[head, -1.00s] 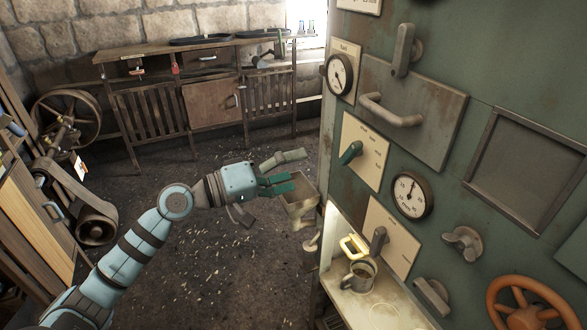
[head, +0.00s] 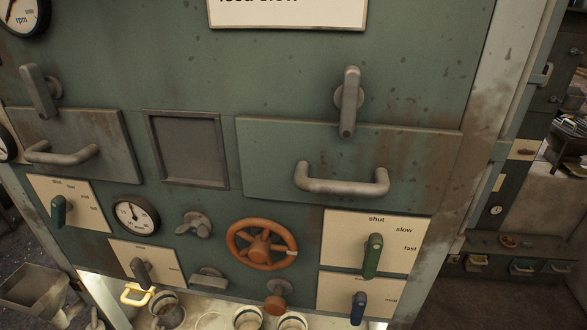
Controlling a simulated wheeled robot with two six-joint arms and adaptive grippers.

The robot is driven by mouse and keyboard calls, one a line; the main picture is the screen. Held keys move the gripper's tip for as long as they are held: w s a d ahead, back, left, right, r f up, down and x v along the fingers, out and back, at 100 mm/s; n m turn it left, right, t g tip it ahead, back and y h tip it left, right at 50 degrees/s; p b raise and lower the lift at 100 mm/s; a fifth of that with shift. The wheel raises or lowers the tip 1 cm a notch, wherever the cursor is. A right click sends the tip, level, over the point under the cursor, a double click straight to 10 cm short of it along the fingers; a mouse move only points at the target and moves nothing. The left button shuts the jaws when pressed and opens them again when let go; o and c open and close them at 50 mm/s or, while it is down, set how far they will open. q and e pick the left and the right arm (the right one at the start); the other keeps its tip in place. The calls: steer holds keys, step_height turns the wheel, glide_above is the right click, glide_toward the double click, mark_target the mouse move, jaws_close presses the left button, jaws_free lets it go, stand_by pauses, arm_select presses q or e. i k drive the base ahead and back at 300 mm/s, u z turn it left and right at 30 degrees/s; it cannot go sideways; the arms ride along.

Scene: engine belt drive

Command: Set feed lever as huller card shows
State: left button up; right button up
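A green lever (head: 372,256) stands upright on a cream plate (head: 340,245) at the lower right of the machine panel. The plate reads "shut" at the top, "slow" to the upper right and "fast" at the right. The lever's upper end is towards "shut". A white card (head: 290,12) is cut off by the top edge; its visible line seems to read "feed slow". Neither of my grippers shows in the current head view.
A large drawer handle (head: 342,182) juts out above the lever. An orange handwheel (head: 262,245) is to its left and a blue lever (head: 358,307) below it. Another dark green lever (head: 58,210) is at the far left. Cups (head: 247,318) stand on the shelf below.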

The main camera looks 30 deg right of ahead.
mark_target(373, 248)
steer(key=u, duration=0.15)
steer(key=k, duration=0.25)
steer(key=z, duration=1.1)
steer(key=i, duration=0.2)
steer(key=z, duration=3.45)
steer(key=k, duration=1.65)
steer(key=u, duration=1.8)
